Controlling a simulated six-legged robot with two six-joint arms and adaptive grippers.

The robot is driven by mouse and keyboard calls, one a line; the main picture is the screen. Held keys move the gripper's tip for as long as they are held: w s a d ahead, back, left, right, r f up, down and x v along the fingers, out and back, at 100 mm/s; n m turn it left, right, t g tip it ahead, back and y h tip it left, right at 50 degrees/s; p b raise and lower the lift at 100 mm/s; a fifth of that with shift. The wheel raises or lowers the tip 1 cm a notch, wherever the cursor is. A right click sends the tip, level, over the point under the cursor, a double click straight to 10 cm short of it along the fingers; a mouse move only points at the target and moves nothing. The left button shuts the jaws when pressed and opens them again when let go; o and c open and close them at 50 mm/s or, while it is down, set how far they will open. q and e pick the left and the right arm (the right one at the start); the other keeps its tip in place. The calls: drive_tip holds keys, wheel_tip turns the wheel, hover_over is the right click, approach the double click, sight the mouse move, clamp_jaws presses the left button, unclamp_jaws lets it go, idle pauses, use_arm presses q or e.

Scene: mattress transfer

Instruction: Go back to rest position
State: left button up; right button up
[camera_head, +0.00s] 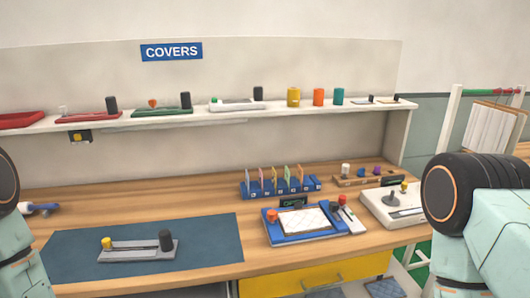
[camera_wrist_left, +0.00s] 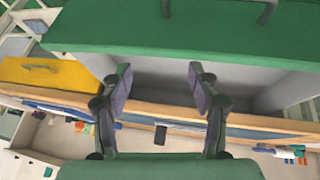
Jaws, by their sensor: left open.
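My left gripper (camera_wrist_left: 158,85) shows in the left wrist view with its two dark fingers spread apart. Nothing is between them. Behind the fingers are the wooden bench edge (camera_wrist_left: 240,125) and a grey-white recess (camera_wrist_left: 160,72) beneath a green panel (camera_wrist_left: 190,28) with a handle; I cannot tell the distance to them. In the head view only upper parts of my arms show at the left and right edges. Both grippers are outside that view, and my right gripper is not seen at all.
The workbench (camera_head: 200,195) carries a dark mat (camera_head: 70,240) with a grey fixture (camera_head: 125,251), a blue tray (camera_head: 272,235), a blue card rack (camera_head: 250,190) and a white joystick box (camera_head: 380,208). A shelf (camera_head: 200,123) holds several covers. A yellow drawer (camera_head: 300,280) is below.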

use_arm(q)
drive_tip(key=s+d+f+m+g+b, duration=0.1)
drive_tip(key=s+d+f+g+b, duration=0.1)
drive_tip(key=s+f+b, duration=0.6)
drive_tip(key=s+d+f+m+g+b, duration=0.1)
drive_tip(key=s+d+f+g+b, duration=0.2)
drive_tip(key=s+f+b, duration=0.5)
wheel_tip(320, 180, down, 3)
drive_tip(key=shift+s+d+g+y+b, duration=0.2)
drive_tip(key=shift+s+g+y+b, duration=0.3)
drive_tip(key=shift+s, duration=0.6)
drive_tip(key=shift+o, duration=0.4)
